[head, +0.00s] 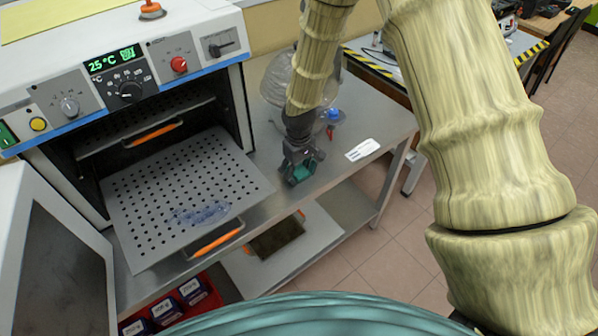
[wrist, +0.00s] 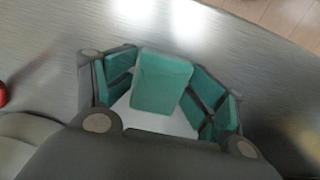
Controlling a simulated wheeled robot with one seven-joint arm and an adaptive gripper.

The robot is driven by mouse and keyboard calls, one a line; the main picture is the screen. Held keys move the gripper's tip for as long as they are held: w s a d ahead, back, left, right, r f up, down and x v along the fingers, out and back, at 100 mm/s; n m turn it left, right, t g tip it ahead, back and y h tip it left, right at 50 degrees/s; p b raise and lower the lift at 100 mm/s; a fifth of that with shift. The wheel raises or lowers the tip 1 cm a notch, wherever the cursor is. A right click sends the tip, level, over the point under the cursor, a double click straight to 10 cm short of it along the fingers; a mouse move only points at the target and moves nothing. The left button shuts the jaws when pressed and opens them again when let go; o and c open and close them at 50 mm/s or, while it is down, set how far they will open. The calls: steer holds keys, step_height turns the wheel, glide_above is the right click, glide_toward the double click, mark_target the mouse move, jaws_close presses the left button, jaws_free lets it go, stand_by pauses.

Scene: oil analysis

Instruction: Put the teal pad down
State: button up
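The teal pad (wrist: 160,82) is a flat teal block between the two fingers of my gripper (wrist: 163,72) in the wrist view. The fingers, with teal inner faces, come in from left and right, and their tips meet its side edges. In the head view, my gripper (head: 299,168) points down low over the metal bench, right of the oven, with teal showing at its fingertips. I cannot tell whether the pad touches the bench. A white patch (wrist: 180,123) shows below the pad in the wrist view.
The metal bench (head: 345,118) has bare surface around my gripper. A white label (head: 362,150) lies to the right, and a clear glass vessel (head: 280,80) stands behind. On the left, the open oven holds a pulled-out perforated tray (head: 150,185) with an orange handle.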

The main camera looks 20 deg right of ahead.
mark_target(299, 171)
step_height(299, 171, up, 13)
steer(key=b, duration=0.3)
stand_by(0.5)
stand_by(0.4)
